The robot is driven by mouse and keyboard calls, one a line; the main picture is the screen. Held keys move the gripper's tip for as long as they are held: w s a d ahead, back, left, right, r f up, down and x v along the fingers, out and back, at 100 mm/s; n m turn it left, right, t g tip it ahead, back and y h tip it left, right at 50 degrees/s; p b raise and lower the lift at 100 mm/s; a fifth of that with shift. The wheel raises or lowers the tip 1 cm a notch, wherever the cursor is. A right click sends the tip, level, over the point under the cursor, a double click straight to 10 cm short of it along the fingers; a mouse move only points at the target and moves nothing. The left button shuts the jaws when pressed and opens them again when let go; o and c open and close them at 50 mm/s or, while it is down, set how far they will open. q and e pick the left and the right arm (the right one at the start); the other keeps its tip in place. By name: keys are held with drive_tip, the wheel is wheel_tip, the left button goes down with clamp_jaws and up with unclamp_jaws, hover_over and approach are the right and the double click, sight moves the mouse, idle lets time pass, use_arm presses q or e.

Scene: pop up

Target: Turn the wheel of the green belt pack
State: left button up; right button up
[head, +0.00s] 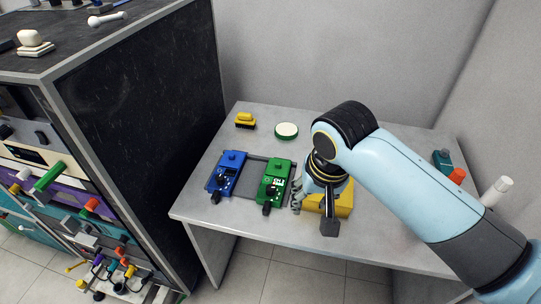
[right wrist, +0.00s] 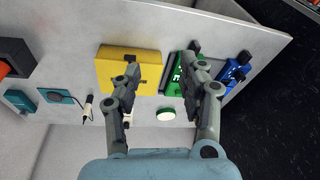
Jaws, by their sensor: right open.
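The green belt pack (head: 275,178) lies on the grey table beside the blue belt pack (head: 227,170), to its right. Small dark controls show on its face in the head view, but I cannot tell which is the wheel. In the right wrist view the green belt pack (right wrist: 174,82) is partly hidden behind one finger. My right gripper (head: 314,210) is open and empty, to the right of the green pack and over the yellow box (head: 345,200). Its spread fingers also show in the right wrist view (right wrist: 160,70). My left gripper is not in view.
A green-rimmed white disc (head: 286,130) and a yellow brush-like item (head: 245,120) lie behind the packs. A teal item (head: 442,158), an orange item (head: 457,176) and a white bottle (head: 497,192) stand at the right. A dark cabinet (head: 140,110) rises at the left.

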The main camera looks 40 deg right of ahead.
drive_tip(key=w+d+f+m+g, duration=0.1)
drive_tip(key=w+f+m, duration=0.3)
drive_tip(key=w+m, duration=0.65)
drive_tip(key=m+g, duration=0.1)
drive_tip(key=m, duration=0.5)
hover_over(271, 187)
drive_tip(key=shift+a+f+n+y, duration=0.1)
drive_tip(key=shift+f+n+y, duration=0.2)
drive_tip(key=shift+y, duration=0.1)
wheel_tip(271, 187, down, 9)
drive_tip(key=b, duration=1)
drive_tip(key=shift+f+b, duration=0.2)
drive_tip(key=shift+b, duration=0.2)
drive_tip(key=shift+r+p, duration=0.3)
drive_tip(key=shift+c, duration=1.2)
drive_tip(key=c, duration=0.4)
drive_tip(key=n, duration=0.9)
drive_tip(key=shift+n, duration=0.25)
drive_tip(key=n, duration=0.5)
drive_tip(key=shift+n, duration=0.4)
drive_tip(key=o, duration=0.9)
drive_tip(key=shift+c, duration=0.2)
